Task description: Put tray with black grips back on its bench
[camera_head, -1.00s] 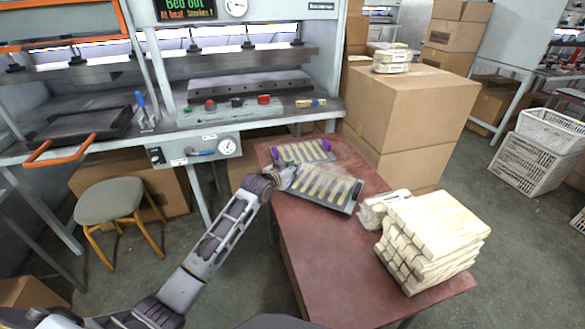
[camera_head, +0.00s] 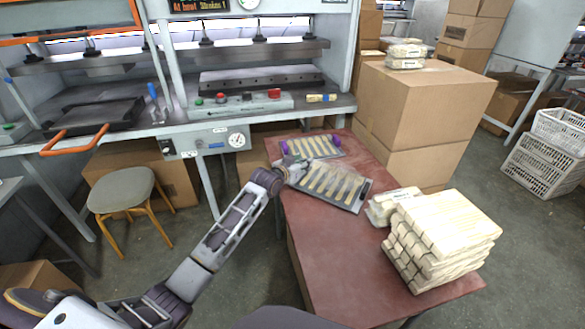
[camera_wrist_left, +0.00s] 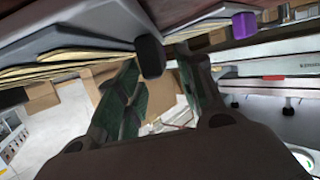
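The near tray (camera_head: 352,207), grey with a row of pale wooden spoons, lies on the red table (camera_head: 330,260). My left gripper (camera_head: 296,168) is at its left end. In the left wrist view a black grip (camera_wrist_left: 150,57) sits near the tips of my left gripper (camera_wrist_left: 158,65). The fingers stand apart, and a gap shows beside the grip; contact is unclear. A second tray (camera_head: 313,147) with purple grips (camera_head: 284,147) lies just behind; one purple grip also shows in the wrist view (camera_wrist_left: 243,25). My right gripper is not in view.
Stacked spoon bundles (camera_head: 440,240) stand at the table's right front. The press bench (camera_head: 135,135) runs along the back left, with a black plate with an orange handle (camera_head: 75,140). A stool (camera_head: 122,190) stands before it. Large cartons (camera_head: 425,105) stand behind the table.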

